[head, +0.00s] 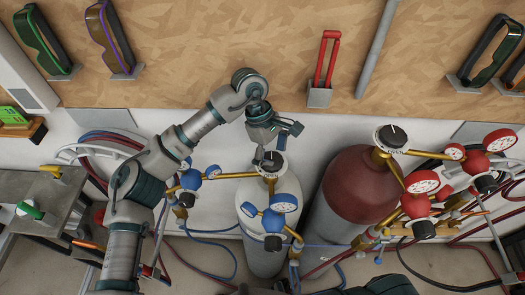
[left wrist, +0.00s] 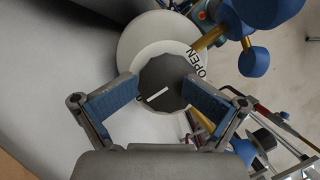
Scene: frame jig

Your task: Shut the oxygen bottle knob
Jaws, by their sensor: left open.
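A white gas bottle (head: 262,230) with blue-rimmed gauges stands at the middle of the head view. Its dark faceted knob (left wrist: 163,82) sits on a pale disc lettered "OPEN"; in the head view the knob (head: 270,163) is partly hidden by my gripper. A white line on the knob slants up to the right, roughly towards the lettering. My left gripper (head: 271,146) is just above the knob, open. In the left wrist view, its blue-padded fingers (left wrist: 160,92) appear on either side of the knob; contact is unclear. My right gripper is not in view.
A red bottle (head: 358,185) with its own black knob (head: 392,137) and red gauges stands to the right. Blue gauges (head: 274,221) and brass pipes crowd the white bottle's front. Goggles and a red-handled tool (head: 325,62) hang on the wooden wall behind. Hoses lie on the floor.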

